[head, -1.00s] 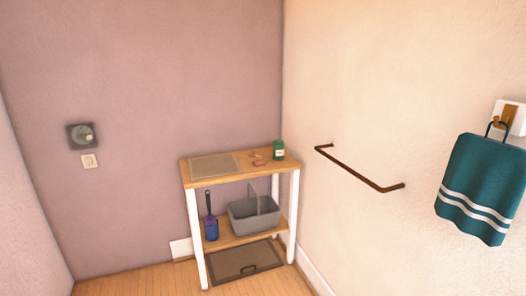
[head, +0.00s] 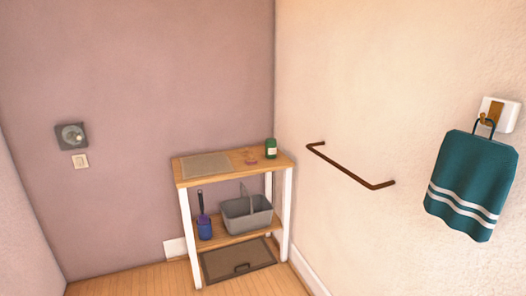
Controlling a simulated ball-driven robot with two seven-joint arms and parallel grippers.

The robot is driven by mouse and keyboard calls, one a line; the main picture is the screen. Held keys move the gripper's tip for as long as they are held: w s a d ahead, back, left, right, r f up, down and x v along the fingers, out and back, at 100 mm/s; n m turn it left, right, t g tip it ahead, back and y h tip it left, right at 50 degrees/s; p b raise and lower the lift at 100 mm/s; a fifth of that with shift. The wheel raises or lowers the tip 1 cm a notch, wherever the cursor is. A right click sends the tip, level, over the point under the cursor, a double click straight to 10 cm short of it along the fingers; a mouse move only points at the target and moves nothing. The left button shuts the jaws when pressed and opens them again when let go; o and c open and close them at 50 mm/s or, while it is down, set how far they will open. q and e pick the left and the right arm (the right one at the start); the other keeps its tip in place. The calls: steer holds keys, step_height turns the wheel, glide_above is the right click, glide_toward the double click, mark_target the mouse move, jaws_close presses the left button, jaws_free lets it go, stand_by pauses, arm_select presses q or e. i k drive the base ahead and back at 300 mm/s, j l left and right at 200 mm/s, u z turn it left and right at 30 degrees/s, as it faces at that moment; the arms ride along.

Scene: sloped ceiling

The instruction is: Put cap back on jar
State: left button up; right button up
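A small green jar (head: 271,148) with a pale label stands upright on the right end of the shelf's wooden top (head: 228,173). A small reddish-brown piece (head: 251,161) lies on the top just left of the jar. It is too small to tell whether it is the cap. Whether the jar's mouth is open cannot be told at this distance. Neither of my grippers is in view.
A flat mat (head: 206,166) covers the top's left part. The lower shelf holds a grey caddy (head: 247,215) and a blue container (head: 204,228). A dark hatch or mat (head: 238,259) lies beneath. A rail (head: 350,171) and teal towel (head: 465,188) are on the right wall.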

mark_target(271, 143)
steer(key=i+j+z, duration=0.2)
steer(key=i, duration=0.35)
steer(key=i+j+z, duration=0.2)
steer(key=i, duration=0.4)
steer(key=i+j+z, duration=0.2)
steer(key=i, duration=0.3)
steer(key=i+j+z, duration=0.25)
steer(key=i+j, duration=0.25)
